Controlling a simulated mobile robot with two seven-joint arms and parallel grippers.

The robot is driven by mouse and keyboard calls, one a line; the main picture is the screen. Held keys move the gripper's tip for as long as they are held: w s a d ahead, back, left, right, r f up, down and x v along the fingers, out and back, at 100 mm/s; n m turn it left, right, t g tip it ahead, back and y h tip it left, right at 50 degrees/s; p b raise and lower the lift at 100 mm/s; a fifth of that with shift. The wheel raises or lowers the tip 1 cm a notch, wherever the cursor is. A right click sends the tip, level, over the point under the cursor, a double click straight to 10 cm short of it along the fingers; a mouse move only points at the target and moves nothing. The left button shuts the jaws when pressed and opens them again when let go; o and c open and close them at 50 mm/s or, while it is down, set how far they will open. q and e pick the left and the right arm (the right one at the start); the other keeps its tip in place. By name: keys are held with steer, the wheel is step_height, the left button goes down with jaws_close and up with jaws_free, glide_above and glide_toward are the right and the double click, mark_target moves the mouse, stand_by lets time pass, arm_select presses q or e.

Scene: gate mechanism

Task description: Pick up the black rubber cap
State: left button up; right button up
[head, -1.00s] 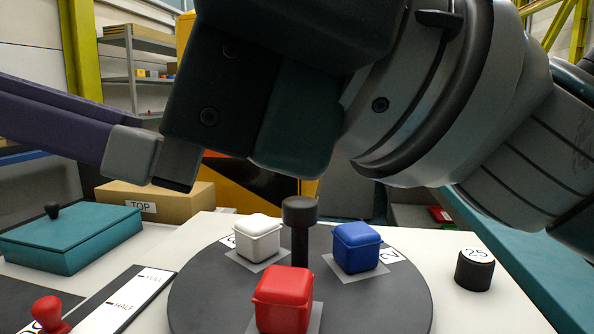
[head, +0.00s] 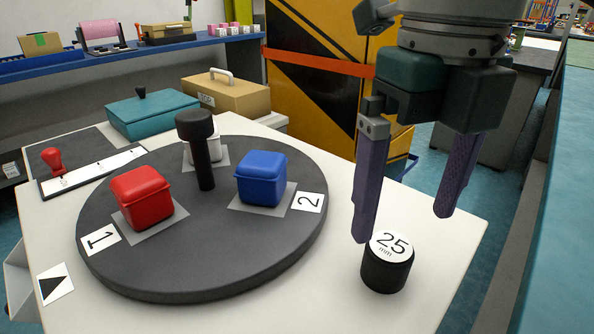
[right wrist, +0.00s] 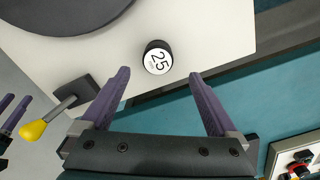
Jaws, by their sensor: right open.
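The black rubber cap (head: 385,274) is a short black cylinder with a white "25 mm" label on top. It stands upright on the white table, right of the round turntable. It also shows in the right wrist view (right wrist: 157,58). My right gripper (head: 402,226) is open and empty, with its purple fingers pointing down. In the right wrist view its fingertips (right wrist: 160,73) lie either side of the cap's line, and the cap shows just beyond them. They appear apart from the cap. Purple fingers, probably my left gripper (right wrist: 12,113), show at that view's left edge, partly cut off.
The dark turntable (head: 200,272) carries a red box (head: 142,197), a blue box (head: 262,178), a white box and a black post (head: 204,155). A yellow-knobbed lever (right wrist: 34,130) shows at left in the right wrist view. The table's right edge lies close to the cap.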

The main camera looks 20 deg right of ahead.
mark_target(390, 245)
steer(key=f, duration=0.6)
steer(key=shift+w+a, duration=0.15)
steer(key=shift+w, duration=0.15)
steer(key=shift+c, duration=0.2)
steer(key=c, duration=1.4)
steer(key=shift+r, duration=0.1)
